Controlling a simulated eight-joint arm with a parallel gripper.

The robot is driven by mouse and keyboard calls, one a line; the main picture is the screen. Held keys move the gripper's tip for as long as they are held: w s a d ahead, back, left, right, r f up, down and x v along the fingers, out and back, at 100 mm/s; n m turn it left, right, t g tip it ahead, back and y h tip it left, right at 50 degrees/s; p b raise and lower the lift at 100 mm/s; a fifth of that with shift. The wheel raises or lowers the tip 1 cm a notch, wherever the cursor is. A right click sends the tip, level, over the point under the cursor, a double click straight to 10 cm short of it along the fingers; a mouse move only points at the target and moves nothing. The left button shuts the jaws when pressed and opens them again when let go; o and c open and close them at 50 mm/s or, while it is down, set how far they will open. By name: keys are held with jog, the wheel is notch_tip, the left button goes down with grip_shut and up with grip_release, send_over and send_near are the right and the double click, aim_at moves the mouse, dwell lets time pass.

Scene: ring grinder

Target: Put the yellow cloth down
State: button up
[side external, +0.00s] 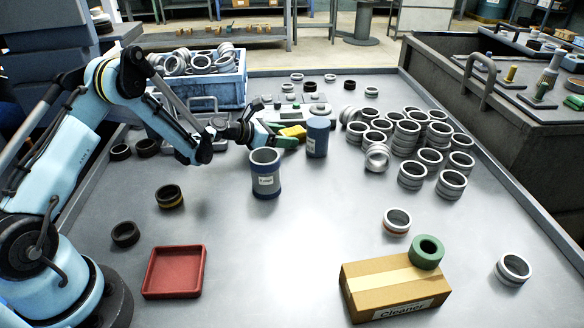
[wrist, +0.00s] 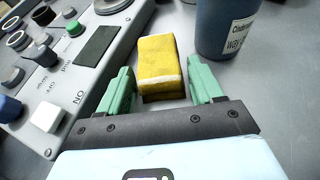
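The yellow cloth (wrist: 160,62) is a folded, block-like pad with pale edges. In the wrist view it lies between and slightly beyond the green fingers of my gripper (wrist: 159,72). A narrow gap shows on each side of it, so the fingers are open and not pressed on it. In the side view the cloth (side external: 293,131) shows at my gripper's tips (side external: 284,136), partly hidden by a green finger. It appears to be at table level, but its underside is in shadow and contact is hard to tell.
A blue labelled can (side external: 317,138) stands just right of the cloth. Another labelled container (side external: 265,174) stands in front. A grey control panel (wrist: 75,65) is close on the left in the wrist view. Many metal rings (side external: 407,135) are stacked to the right. The table's centre front is clear.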

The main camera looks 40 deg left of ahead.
aim_at(282, 133)
jog(key=c, duration=0.7)
jog(key=shift+r, duration=0.1)
notch_tip(282, 133, up, 10)
jog(key=shift+f, duration=0.2)
jog(key=s+d+r, duration=0.3)
jog(key=s+r, duration=0.3)
jog(key=r, duration=0.3)
jog(key=s+d+r, duration=0.3)
jog(key=s+r, duration=0.3)
jog(key=r, duration=0.3)
jog(key=shift+n+y, duration=0.5)
jog(key=shift+s+d+r, duration=0.4)
jog(key=shift+s, duration=1.05)
jog(key=shift+s+d+r, duration=0.35)
jog(key=shift+s+r, duration=0.05)
jog(key=shift+s, duration=1.1)
jog(key=shift+s+d+r, duration=0.4)
jog(key=shift+s, duration=1.05)
